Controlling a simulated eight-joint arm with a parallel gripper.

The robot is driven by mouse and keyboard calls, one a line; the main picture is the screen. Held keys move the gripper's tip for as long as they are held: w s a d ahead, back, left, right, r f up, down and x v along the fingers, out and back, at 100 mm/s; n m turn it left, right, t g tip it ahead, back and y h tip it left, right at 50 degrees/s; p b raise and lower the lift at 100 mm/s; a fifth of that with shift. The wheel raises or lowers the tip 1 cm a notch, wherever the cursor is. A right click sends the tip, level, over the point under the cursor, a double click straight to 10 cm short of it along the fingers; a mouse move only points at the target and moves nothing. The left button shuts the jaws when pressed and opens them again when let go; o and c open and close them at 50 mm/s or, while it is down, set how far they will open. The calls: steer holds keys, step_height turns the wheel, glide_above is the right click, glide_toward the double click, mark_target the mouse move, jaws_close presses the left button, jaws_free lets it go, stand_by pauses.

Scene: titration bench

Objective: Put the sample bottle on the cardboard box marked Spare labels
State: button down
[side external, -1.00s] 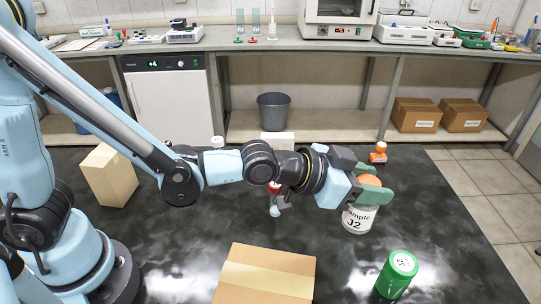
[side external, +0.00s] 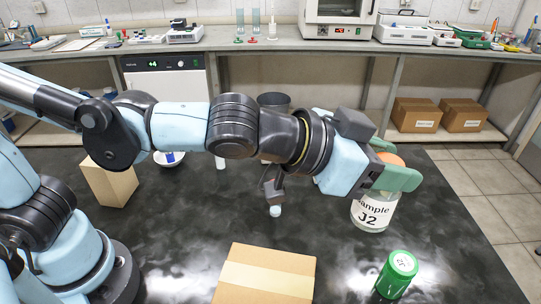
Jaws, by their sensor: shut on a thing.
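The sample bottle (side external: 376,213) is a clear jar with a white label reading "Sample J2" and an orange cap. My gripper (side external: 399,172) is shut on it near the cap, at right of centre. The bottle looks upright and seems to hang slightly above the dark bench; the gap is hard to judge. A cardboard box (side external: 265,276) with a pale tape strip lies at the front centre, left of and nearer than the bottle. Another cardboard box (side external: 107,184) stands at left, partly behind my arm. No "Spare labels" marking is readable on either.
Bare bench lies between the front box and the bottle.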

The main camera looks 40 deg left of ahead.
step_height(320, 180, up, 5)
steer(key=s+a+f+m+h, duration=0.1)
steer(key=s+a+f, duration=0.1)
steer(key=a+f, duration=0.35)
steer(key=s+a+r+m+g+h, duration=0.1)
steer(key=s+r+m+g+h, duration=0.15)
steer(key=s+m+g, duration=0.3)
steer(key=s+a+r+m+g+h, duration=0.1)
steer(key=s+r+m+g+h, duration=0.15)
steer(key=s+m+g, duration=0.3)
step_height(320, 180, down, 12)
steer(key=shift+s+d+f+n, duration=0.15)
steer(key=shift+s+f+n, duration=0.05)
steer(key=shift+s+n, duration=0.25)
stand_by(1.2)
steer(key=c, duration=0.5)
jaws_free()
steer(key=shift+f, duration=0.1)
